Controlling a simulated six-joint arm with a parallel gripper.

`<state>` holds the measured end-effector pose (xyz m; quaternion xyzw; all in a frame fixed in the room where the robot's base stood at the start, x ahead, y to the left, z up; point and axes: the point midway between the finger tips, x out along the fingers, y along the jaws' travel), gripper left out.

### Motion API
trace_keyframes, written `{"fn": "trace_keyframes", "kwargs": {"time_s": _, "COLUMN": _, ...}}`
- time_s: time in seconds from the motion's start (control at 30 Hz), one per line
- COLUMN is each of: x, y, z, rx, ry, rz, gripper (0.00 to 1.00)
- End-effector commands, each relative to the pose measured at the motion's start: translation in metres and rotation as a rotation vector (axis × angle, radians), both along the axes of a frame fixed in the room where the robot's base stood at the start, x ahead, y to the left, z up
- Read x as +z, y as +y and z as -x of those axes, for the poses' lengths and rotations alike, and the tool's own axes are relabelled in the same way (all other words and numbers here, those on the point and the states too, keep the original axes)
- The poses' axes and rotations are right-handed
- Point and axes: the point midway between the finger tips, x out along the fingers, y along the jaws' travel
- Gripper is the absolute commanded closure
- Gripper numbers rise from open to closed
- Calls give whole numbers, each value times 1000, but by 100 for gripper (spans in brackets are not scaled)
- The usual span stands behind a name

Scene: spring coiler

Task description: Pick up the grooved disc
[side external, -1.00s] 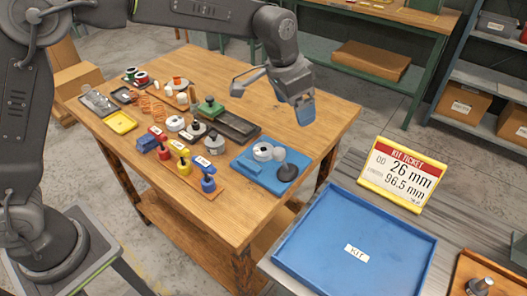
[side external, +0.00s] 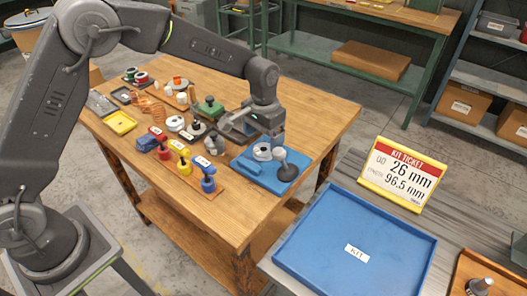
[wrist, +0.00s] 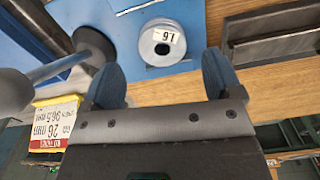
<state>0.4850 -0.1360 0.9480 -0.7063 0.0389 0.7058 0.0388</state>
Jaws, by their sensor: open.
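A pale grey disc (side external: 262,152) with a dark centre hole sits on the blue fixture (side external: 250,174) near the table's right corner. In the wrist view the disc (wrist: 162,42) carries a small white number label and lies just beyond the fingertips, between their lines. Its groove is not clear in either view. My gripper (wrist: 163,75) is open and empty, with its two blue-tipped fingers spread wide. In the side view my gripper (side external: 262,137) hangs close above the disc and partly covers the area behind it.
A dark post with a grey ball-ended lever (side external: 287,172) stands right beside the disc. Coloured clamps (side external: 208,180) and other discs lie to the left. A blue kit tray (side external: 300,258) and a kit ticket (side external: 403,173) are on the grey bench at right.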

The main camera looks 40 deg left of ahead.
Motion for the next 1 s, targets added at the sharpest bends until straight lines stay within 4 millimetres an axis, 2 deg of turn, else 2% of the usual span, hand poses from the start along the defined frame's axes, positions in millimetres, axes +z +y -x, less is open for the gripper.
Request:
{"fn": "trace_keyframes", "kwargs": {"time_s": 0.1, "x": -20, "y": 2, "z": -3, "rx": 0, "ry": 5, "rz": -1, "gripper": 15}}
{"fn": "trace_keyframes", "kwargs": {"time_s": 0.23, "x": -36, "y": 2, "z": -3, "rx": -1, "ry": 4, "rz": 0, "gripper": 15}}
{"fn": "trace_keyframes", "kwargs": {"time_s": 0.57, "x": -43, "y": 2, "z": -4, "rx": 0, "ry": 0, "rz": 1, "gripper": 15}}
{"fn": "trace_keyframes", "kwargs": {"time_s": 1.0, "x": -43, "y": 2, "z": -4, "rx": 0, "ry": 0, "rz": 1, "gripper": 57}}
